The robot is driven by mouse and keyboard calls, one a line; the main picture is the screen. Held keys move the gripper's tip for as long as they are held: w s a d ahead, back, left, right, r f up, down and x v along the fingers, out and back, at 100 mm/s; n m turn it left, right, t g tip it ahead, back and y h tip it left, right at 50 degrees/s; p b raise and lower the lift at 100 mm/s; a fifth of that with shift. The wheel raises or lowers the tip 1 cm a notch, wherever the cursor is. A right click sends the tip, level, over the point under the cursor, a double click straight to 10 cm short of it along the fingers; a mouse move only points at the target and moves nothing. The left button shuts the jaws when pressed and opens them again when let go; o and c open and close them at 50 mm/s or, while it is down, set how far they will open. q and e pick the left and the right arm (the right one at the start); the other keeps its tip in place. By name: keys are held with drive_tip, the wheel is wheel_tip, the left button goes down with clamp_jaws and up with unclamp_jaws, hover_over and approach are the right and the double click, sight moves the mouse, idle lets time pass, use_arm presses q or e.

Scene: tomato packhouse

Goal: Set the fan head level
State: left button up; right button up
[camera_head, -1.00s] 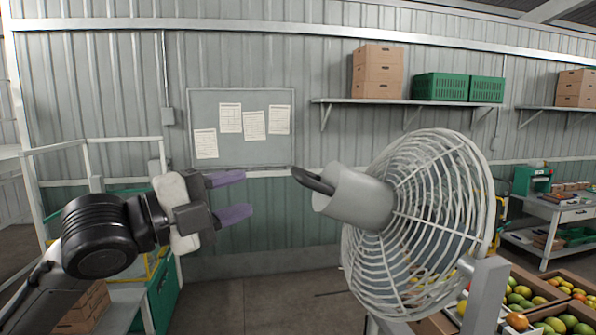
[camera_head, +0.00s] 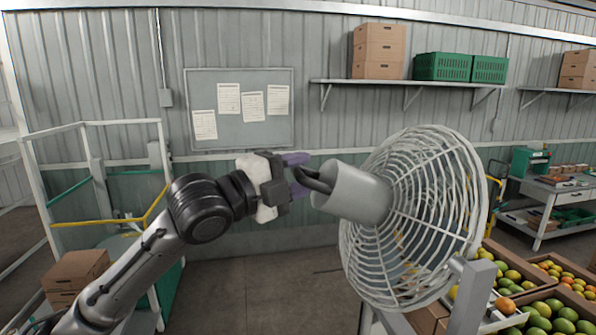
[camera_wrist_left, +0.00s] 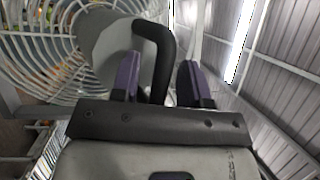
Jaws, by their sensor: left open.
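The fan head has a round white wire cage (camera_head: 415,220) and a light grey motor housing (camera_head: 358,193) on its left side. It looks tilted, with the housing end a little higher and the cage facing right and slightly down. A curved black handle (camera_head: 313,180) sticks out of the housing's left end. My left gripper (camera_head: 299,176) is open at this handle. In the left wrist view, its two purple fingers (camera_wrist_left: 160,78) stand on either side of the black handle (camera_wrist_left: 164,38), apart from each other; contact cannot be told. My right gripper is not in view.
A grey post (camera_head: 470,295) stands in front of the cage's lower right. A railing (camera_head: 95,125) and cardboard boxes (camera_head: 75,275) are at the left. The floor between is clear.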

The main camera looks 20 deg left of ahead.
use_arm(q)
clamp_jaws()
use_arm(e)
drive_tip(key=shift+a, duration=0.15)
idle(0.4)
